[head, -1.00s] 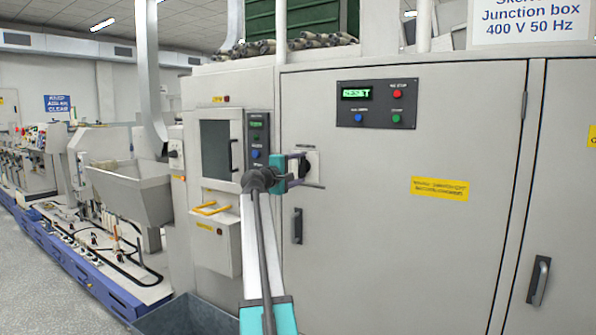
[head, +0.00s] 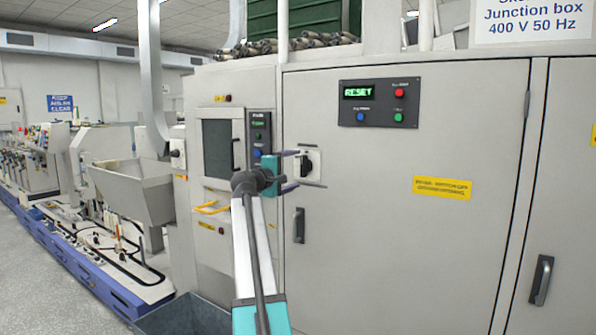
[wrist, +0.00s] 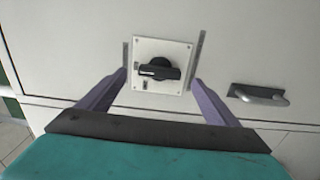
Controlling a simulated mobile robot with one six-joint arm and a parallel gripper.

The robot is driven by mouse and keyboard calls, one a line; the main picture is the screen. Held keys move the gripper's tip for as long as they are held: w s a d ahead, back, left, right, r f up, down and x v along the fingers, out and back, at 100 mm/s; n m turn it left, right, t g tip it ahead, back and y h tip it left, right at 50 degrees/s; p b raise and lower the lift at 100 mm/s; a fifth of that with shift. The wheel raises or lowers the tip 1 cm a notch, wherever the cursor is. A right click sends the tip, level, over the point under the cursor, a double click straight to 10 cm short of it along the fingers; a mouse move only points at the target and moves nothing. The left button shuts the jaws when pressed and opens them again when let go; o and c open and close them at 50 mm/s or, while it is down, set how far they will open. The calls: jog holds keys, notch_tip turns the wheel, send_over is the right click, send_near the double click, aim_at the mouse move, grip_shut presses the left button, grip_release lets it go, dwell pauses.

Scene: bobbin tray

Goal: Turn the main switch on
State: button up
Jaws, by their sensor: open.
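The main switch (head: 306,164) is a black rotary knob on a pale square plate, on the front of the large grey cabinet. In the wrist view the knob (wrist: 159,69) lies crosswise, which corresponds to roughly upright in the head view. My gripper (head: 297,170) is open, just left of the switch in the head view. In the wrist view the purple fingers of my gripper (wrist: 160,77) stand on either side of the switch plate, apart from the knob. Nothing is between them in their grip. The small plate markings are unreadable.
A panel (head: 378,104) with a green display reading RESET and several buttons is above right of the switch. A door handle (head: 299,225) sits below the switch; it also shows in the wrist view (wrist: 259,95). A yellow label (head: 442,188) is to the right.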

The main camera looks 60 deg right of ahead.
jog(key=a, duration=0.9)
dwell(0.4)
